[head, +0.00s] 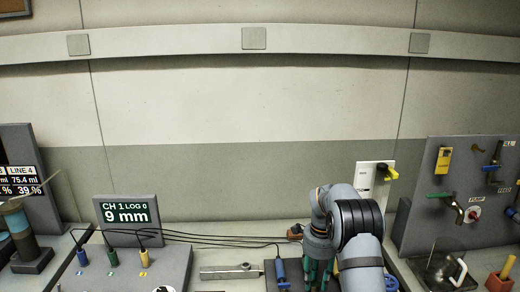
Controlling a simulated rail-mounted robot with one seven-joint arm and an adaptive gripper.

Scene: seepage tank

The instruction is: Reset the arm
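My arm (362,255) rises from the bottom edge right of centre, bends at a grey and black joint and points down on its left side. My gripper (318,273) is at the lower end, low over the bench. Dark green parts show there, but the frame edge cuts them off and I cannot tell whether it is open, shut or holding anything.
A display (127,214) reads "CH 1 LOG 0, 9 mm" above a grey box with several coloured plugs. A panel (470,200) with taps stands right.

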